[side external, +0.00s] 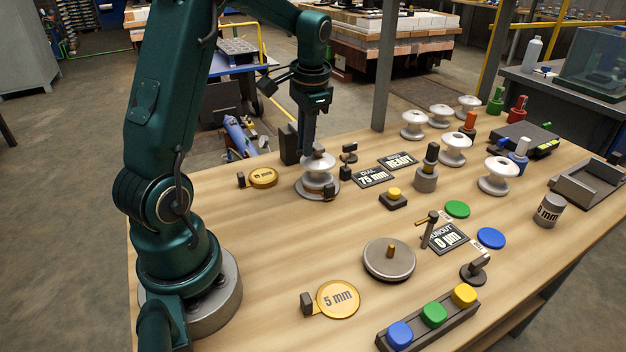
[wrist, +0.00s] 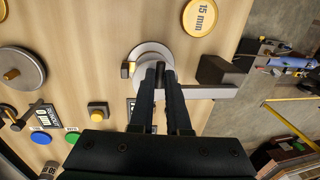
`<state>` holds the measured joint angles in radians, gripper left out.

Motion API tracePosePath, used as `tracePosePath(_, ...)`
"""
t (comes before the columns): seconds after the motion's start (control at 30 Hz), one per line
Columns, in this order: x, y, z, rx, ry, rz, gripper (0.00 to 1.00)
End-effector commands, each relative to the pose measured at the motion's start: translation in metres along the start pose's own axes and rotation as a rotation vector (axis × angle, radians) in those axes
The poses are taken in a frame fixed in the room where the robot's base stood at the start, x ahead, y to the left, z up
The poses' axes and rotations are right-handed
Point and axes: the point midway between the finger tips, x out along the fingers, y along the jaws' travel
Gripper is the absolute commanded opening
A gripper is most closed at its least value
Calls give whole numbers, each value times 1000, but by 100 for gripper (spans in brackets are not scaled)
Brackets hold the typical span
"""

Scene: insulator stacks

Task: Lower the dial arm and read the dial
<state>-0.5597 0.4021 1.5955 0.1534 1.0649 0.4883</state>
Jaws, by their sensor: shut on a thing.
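The dial stand's dark post (side external: 289,143) stands at the back left of the bench. In the wrist view its dark block (wrist: 222,71) shows, with the grey dial arm (wrist: 208,92) reaching toward my fingers. A white insulator stack (side external: 319,178) stands upright on a round grey base beside the post. My gripper (side external: 308,150) points down just above the stack. In the wrist view my gripper (wrist: 161,76) is shut on a small dark piece at the dial arm's end, mostly hidden by the fingers. The dial display (side external: 372,177) reads 75 mm.
A second display (side external: 397,161) reads READY. A yellow 15 mm disc (side external: 263,177) lies left of the stack. A yellow button (side external: 394,194), a turntable (side external: 389,258) and a runout display (side external: 446,238) lie nearer the front. Several white insulators stand at the back right.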

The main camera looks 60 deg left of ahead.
Motion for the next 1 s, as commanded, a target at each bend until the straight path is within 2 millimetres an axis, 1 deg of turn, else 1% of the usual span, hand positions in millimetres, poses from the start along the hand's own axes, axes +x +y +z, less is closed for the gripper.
tracePosePath(0.47, 0, 1, 0, -1, 1, 2, 0)
tracePosePath(0.63, -8, -4, -1, -1, 3, 0, 0)
tracePosePath(0.87, -8, -5, 0, 0, 1, -3, 0)
tracePosePath(0.9, -8, -5, 0, 0, 2, -3, 30)
tracePosePath(0.93, -8, -5, 0, -1, 2, -3, 41)
tracePosePath(0.97, -8, -5, 0, -1, 2, -2, 45)
tracePosePath(1.0, -8, -5, 0, -1, 1, -2, 45)
